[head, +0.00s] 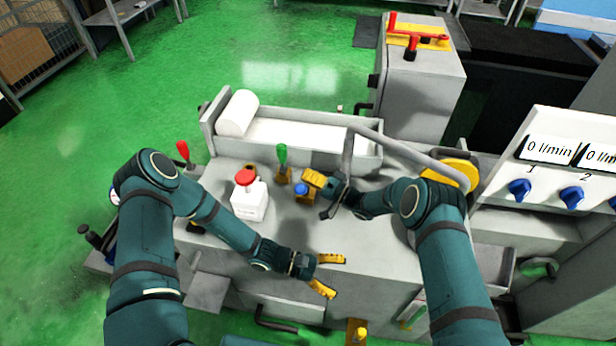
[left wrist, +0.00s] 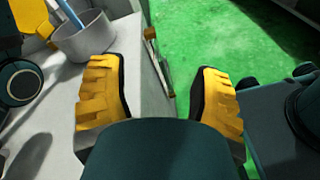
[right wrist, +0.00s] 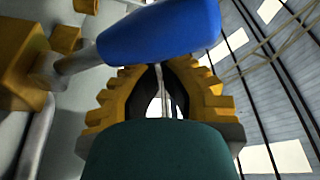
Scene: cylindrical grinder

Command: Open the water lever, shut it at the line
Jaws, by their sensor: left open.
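A blue lever handle (right wrist: 160,30) on a grey stem runs from a yellow block (right wrist: 22,65) in the right wrist view. In the head view, the blue end (head: 301,188) shows beside my right gripper (head: 312,181). In the right wrist view, the fingers of my right gripper (right wrist: 163,68) come together at the handle. The handle crosses in front of the fingertips, hiding them; contact cannot be told. My left gripper (head: 333,274) is open and empty above the machine's front; its spread fingers (left wrist: 160,95) show in the left wrist view. No line mark can be made out.
A green lever (head: 282,155) and red lever (head: 183,151) stand nearby. A panel at right reads 0 l/min (head: 550,150) above blue knobs (head: 520,189). A grey cup (left wrist: 82,40) is near my left gripper.

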